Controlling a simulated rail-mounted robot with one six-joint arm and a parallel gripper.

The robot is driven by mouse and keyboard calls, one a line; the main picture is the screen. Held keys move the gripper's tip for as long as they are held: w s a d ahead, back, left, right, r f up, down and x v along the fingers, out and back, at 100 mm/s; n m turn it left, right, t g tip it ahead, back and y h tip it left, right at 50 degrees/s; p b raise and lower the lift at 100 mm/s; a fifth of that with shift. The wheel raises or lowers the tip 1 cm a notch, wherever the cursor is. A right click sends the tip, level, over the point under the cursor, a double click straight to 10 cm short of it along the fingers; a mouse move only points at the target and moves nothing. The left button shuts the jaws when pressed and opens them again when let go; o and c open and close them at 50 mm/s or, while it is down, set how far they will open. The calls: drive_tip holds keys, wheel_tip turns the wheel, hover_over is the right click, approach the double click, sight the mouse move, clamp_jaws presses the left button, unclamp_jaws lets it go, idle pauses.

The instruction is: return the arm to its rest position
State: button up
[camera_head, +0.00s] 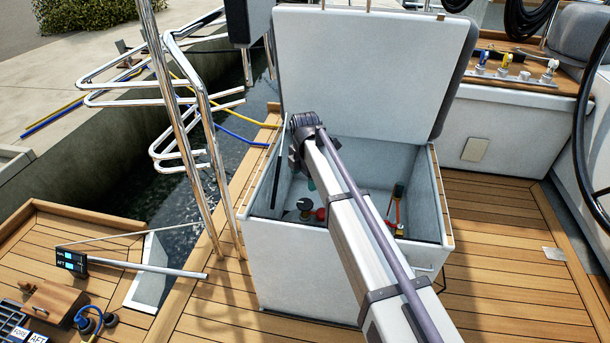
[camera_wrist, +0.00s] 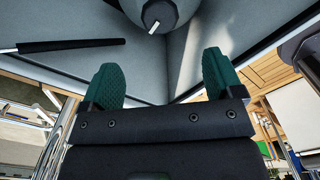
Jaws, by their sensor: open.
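My arm (camera_head: 355,225) reaches over the front wall of an open white cockpit locker (camera_head: 290,265). My gripper is mostly hidden behind the arm in the head view, where a small teal part of a finger (camera_head: 311,185) shows inside the locker. In the wrist view my gripper (camera_wrist: 162,62) has its two green ridged fingers wide apart. I see nothing held between them. Grey locker walls (camera_wrist: 195,45) lie beyond the fingers. A dark round part with a white mark (camera_wrist: 159,14) is at the top; I cannot tell what it is.
The raised lid (camera_head: 370,75) stands behind the locker. Steel rails (camera_head: 185,130) rise at left, a steering wheel (camera_head: 582,130) at right. Teak deck (camera_head: 500,250) is clear right of the locker.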

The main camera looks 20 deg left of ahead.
drive_tip(key=shift+f, duration=0.1)
drive_tip(key=s+d+m, duration=0.7)
drive_tip(key=d+m, duration=0.2)
drive_tip(key=d, duration=0.4)
drive_tip(key=s+d+m, duration=0.8)
drive_tip(key=d+m, duration=0.2)
drive_tip(key=d, duration=0.3)
drive_tip(key=s+d+m, duration=0.7)
drive_tip(key=d+m, duration=0.2)
drive_tip(key=d, duration=0.5)
wheel_tip(320, 180, up, 27)
drive_tip(key=d+p, duration=0.1)
drive_tip(key=p, duration=2.5)
drive_tip(key=shift+w+d+f+m+p, duration=0.15)
drive_tip(key=shift+w+m+p, duration=0.15)
drive_tip(key=shift+p, duration=0.05)
